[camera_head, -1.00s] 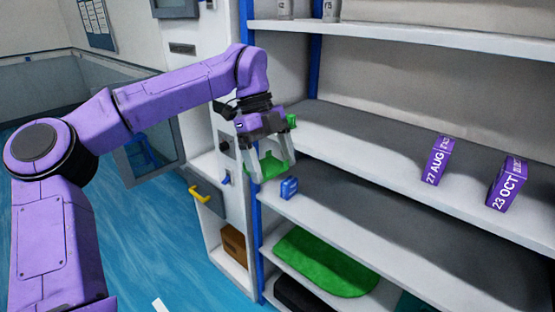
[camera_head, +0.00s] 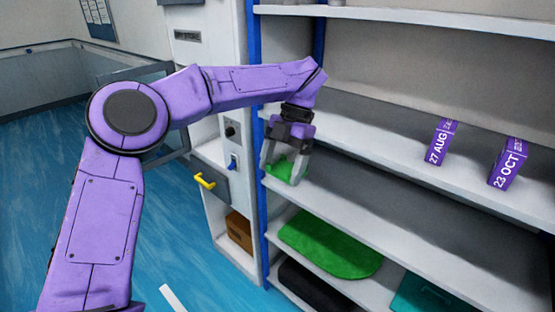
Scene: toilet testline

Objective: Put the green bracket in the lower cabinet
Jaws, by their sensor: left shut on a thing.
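My left gripper (camera_head: 285,180) is shut on the green bracket (camera_head: 288,167). It holds the bracket at the left end of the shelving, by the blue corner post and near the front edge of a middle shelf. Gripper fingers cover part of the bracket, and I cannot tell whether it touches the shelf. A white cabinet stands left of the shelving. Its drawer front (camera_head: 211,184) has a yellow handle (camera_head: 204,181), and an open lower compartment (camera_head: 213,220) is below it. I cannot tell which part is the lower cabinet. My right gripper is not in view.
A brown box (camera_head: 239,230) is in the open compartment. Purple date boxes, 27 AUG (camera_head: 438,146) and 23 OCT (camera_head: 508,164), stand on a shelf. A green mat (camera_head: 330,246) lies on a lower shelf, with a teal item (camera_head: 425,293) to its right. Blue floor is open at left.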

